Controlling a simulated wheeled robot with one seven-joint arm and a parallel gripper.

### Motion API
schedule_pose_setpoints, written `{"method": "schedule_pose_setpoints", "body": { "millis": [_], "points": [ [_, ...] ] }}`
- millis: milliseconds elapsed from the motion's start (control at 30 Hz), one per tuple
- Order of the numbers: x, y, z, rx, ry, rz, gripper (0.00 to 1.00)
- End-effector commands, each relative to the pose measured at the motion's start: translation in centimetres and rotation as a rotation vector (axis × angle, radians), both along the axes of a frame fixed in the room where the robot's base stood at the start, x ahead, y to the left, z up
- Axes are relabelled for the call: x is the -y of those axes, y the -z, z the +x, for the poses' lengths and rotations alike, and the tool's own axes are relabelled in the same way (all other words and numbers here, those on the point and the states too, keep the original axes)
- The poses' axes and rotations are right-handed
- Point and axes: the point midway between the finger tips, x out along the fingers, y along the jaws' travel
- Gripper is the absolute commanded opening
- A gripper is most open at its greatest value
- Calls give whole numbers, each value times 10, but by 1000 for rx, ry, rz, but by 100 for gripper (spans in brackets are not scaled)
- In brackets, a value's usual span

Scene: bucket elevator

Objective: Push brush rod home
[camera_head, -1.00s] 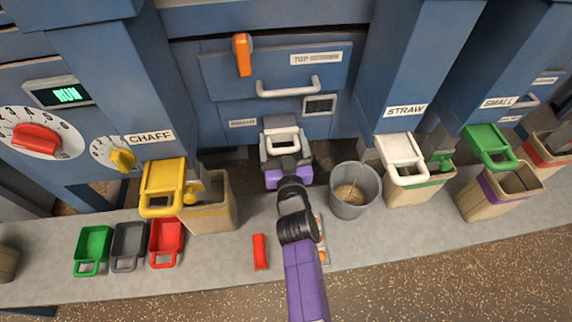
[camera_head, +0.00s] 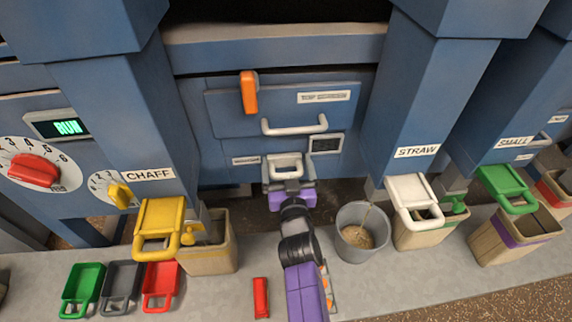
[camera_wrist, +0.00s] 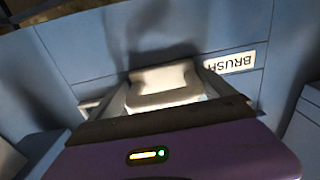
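The brush rod shows as a white loop handle (camera_head: 285,161) at the foot of the blue front panel, just right of the small brush label (camera_head: 246,160). My gripper (camera_head: 285,180) is right at this handle, reaching in from the front. In the wrist view the white handle (camera_wrist: 165,85) lies between my two spread fingers, close to the panel and left of the BRUSH label (camera_wrist: 235,62). Whether the fingers press on its sides is not clear. The rod behind the handle is hidden.
A grey bucket (camera_head: 362,235) stands right of my arm and a bin (camera_head: 208,255) stands left. A yellow handle (camera_head: 159,228) and a white handle (camera_head: 414,200) jut out on either side. A red block (camera_head: 261,297) and small trays (camera_head: 121,287) lie on the ledge.

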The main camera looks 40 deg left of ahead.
Motion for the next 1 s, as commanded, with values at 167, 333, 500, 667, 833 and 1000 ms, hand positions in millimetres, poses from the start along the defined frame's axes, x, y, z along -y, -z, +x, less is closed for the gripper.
{"method": "schedule_pose_setpoints", "body": {
  "millis": [167,333,500,667,833,1000],
  "points": [
    [-1,0,-1,1,-3,1,91],
    [-1,0,-2,1,-4,0,91],
    [5,0,-7,2,-4,-1,91],
    [21,0,-21,0,-4,-1,91],
    [41,-1,-37,0,-2,0,91],
    [54,-1,-48,1,-3,0,91]
  ]
}}
